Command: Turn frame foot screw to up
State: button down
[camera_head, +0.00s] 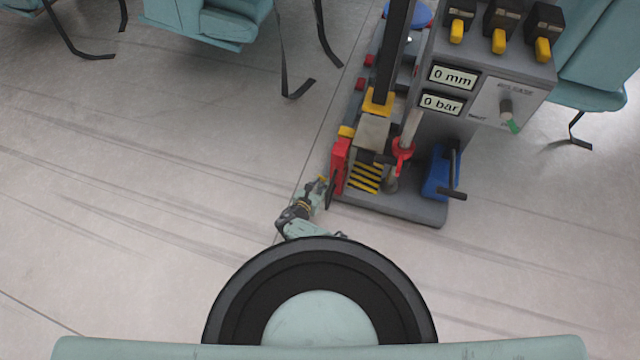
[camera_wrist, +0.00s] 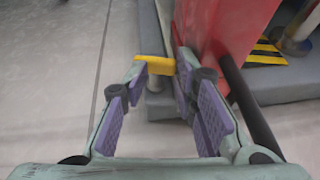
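My gripper (camera_head: 316,187) is low at the front left corner of the grey machine. In the wrist view my gripper (camera_wrist: 165,92) is open, with purple pads on both fingers. A yellow bar (camera_wrist: 155,65) lies across the gap between the fingertips, with a pale metal post beneath it; this looks like the frame foot screw. The yellow bar (camera_head: 323,179) is tiny in the head view. I cannot tell whether the right fingertip touches it. The fingers are not closed around it.
A red plate (camera_wrist: 222,35) and a slanting black rod (camera_wrist: 250,110) stand close to the right finger. The machine's grey base (camera_head: 400,207) carries a red-collared screw (camera_head: 403,150) and a blue block with a lever (camera_head: 440,172). The floor to the left is clear.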

jog(key=c, duration=1.4)
grip_release()
jog(key=shift+w+a+r, duration=0.2)
jog(key=shift+w+a, duration=0.15)
jog(key=shift+w, duration=0.2)
jog(key=shift+o, duration=0.4)
jog(key=shift+d, duration=0.1)
jog(key=shift+s+d, duration=0.1)
jog(key=shift+d, duration=0.35)
jog(key=shift+s+a, duration=0.15)
jog(key=shift+a, duration=0.15)
jog(key=w+a+p+v, duration=0.1)
jog(key=a+p+v, duration=0.1)
jog(key=p+v, duration=0.6)
jog(key=shift+v, duration=2.35)
jog(key=shift+a+f, duration=0.2)
jog(key=shift+f, duration=0.05)
jog(key=shift+d+r, duration=0.1)
jog(key=shift+r, duration=0.05)
